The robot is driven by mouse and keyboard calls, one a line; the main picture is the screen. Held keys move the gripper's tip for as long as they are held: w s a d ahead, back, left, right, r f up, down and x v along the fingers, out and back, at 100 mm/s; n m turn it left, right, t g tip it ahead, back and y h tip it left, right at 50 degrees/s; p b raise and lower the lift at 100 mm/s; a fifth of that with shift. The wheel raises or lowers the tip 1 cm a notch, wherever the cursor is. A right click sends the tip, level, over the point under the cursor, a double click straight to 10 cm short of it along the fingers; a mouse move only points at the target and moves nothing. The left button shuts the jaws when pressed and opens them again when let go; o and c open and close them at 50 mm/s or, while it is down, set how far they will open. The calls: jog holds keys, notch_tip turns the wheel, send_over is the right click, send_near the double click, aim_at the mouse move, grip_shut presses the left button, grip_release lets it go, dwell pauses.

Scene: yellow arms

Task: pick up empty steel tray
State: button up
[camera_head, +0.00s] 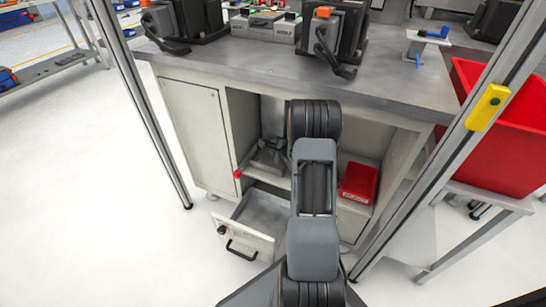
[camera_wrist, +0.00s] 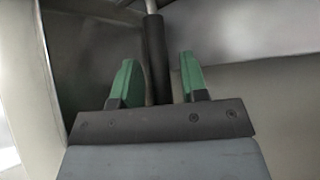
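My gripper (camera_wrist: 158,70) shows in the wrist view with two green fingers standing apart, and nothing is visibly clamped between them. A dark upright post (camera_wrist: 156,50) rises behind the gap between the fingers; I cannot tell whether it is touched. In the head view my gripper is hidden by my own arm, which reaches toward the open cabinet under the workbench. I cannot clearly make out an empty steel tray. A grey metal-looking object (camera_head: 268,157) lies on the cabinet shelf, left of my arm; its shape is too small to tell.
A drawer (camera_head: 247,236) stands pulled out below the shelf. A red bin (camera_head: 358,182) sits on the shelf, right of my arm. The workbench (camera_head: 400,85) carries dark devices. A large red crate (camera_head: 505,135) and metal frame posts (camera_head: 140,100) flank the bench. Floor at left is clear.

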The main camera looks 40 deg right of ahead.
grip_shut()
jog(key=shift+r, duration=0.1)
dwell(0.5)
